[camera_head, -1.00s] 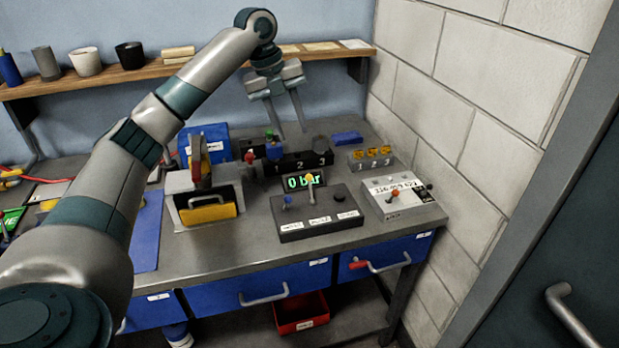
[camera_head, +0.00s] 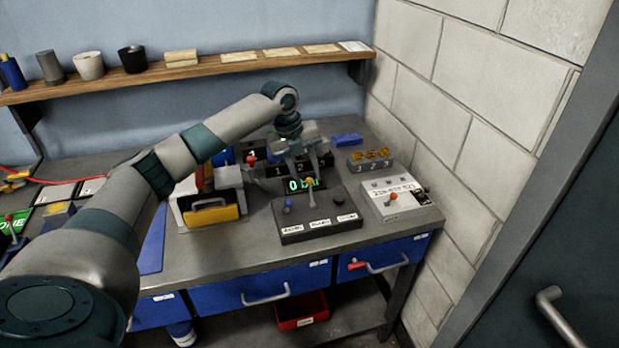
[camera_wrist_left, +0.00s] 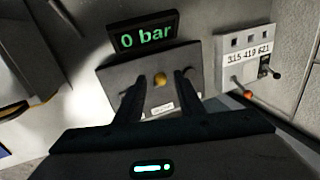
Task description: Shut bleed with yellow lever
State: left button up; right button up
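The yellow-knobbed lever (camera_head: 309,182) stands upright on the dark control box (camera_head: 318,233). A blue-knobbed lever (camera_head: 288,204) is to its left and a black knob (camera_head: 339,198) to its right. My left gripper (camera_head: 303,172) is open above the back of the box, close to the yellow knob. In the left wrist view, the yellow knob (camera_wrist_left: 160,79) appears between the two spread fingertips, with no contact visible. The display (camera_wrist_left: 143,34) reads 0 bar there; in the head view the gripper partly covers it. My right gripper is not in view.
A grey panel (camera_head: 391,206) with an orange-tipped lever and number display stands to the right. A grey box with a yellow front (camera_head: 212,215) stands to the left. The bench front is clear.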

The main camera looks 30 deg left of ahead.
aim_at(310, 181)
pick_arm(q)
jog(key=shift+p+x, duration=0.3)
jog(key=shift+x, duration=1.25)
jog(key=shift+c, duration=0.7)
grip_shut()
